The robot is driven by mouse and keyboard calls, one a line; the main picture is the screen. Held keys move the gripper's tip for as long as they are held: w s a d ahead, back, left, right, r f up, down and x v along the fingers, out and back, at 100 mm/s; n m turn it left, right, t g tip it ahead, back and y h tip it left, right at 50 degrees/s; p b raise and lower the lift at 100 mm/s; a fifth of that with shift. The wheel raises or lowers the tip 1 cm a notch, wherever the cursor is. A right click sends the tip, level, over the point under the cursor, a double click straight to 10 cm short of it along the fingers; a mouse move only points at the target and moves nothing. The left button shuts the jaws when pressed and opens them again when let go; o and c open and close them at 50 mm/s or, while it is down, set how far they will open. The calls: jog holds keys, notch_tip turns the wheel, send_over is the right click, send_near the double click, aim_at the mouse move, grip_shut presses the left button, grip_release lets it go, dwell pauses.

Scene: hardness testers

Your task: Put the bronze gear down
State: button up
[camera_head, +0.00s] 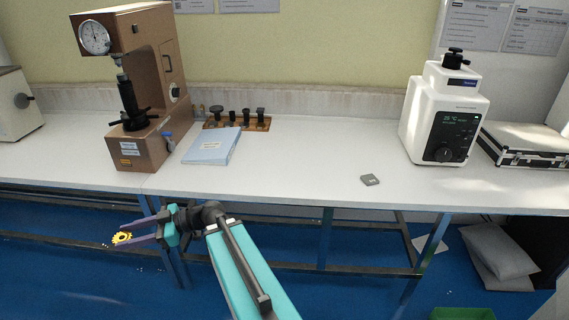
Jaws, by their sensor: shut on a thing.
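The bronze gear (122,239) looks yellow and toothed, and shows at the lower left in the head view. My gripper (126,231) is shut on it, with the gear between the ends of its two long purple fingers. The gear is held in front of the table's front edge, over the blue floor, apart from the tabletop. The fingers point left, and the upper finger and lower finger partly cover the gear's edges. The white table (290,175) runs across the view behind my arm.
A brown hardness tester (140,90), a blue booklet (211,146) and a wooden rack (240,122) stand at left. A small grey block (369,180) lies near the front edge. A white tester (443,110) and a silver case (525,142) stand at right. The middle tabletop is clear.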

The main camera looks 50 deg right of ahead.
jog(key=shift+w, duration=0.15)
jog(key=shift+d+r, duration=0.15)
jog(key=shift+d, duration=0.15)
jog(key=s+d+r+m+t+h+p, duration=0.1)
jog(key=s+d+m+t+h+p, duration=0.2)
jog(key=d, duration=0.8)
jog(key=d+m+t+h+p, duration=0.1)
jog(key=d+m+h+p, duration=0.35)
jog(key=d, duration=0.65)
jog(key=s+d+r+m+t+h+p, duration=0.1)
jog(key=s+d+m+t+h+p, duration=0.2)
jog(key=d, duration=0.9)
jog(key=s+d+f+m+g+h+p, duration=0.2)
jog(key=s+d+h, duration=0.4)
jog(key=s+d, duration=0.5)
jog(key=s+d+f+m+g+h+p, duration=0.2)
jog(key=s+d+m+h+p, duration=0.2)
jog(key=s+d, duration=0.6)
jog(key=s+m+h, duration=0.2)
jog(key=h, duration=0.1)
jog(key=shift+d+f+g+p, duration=0.3)
jog(key=shift+d+f+p, duration=0.05)
jog(key=shift+f+p, duration=0.05)
jog(key=shift+w, duration=0.1)
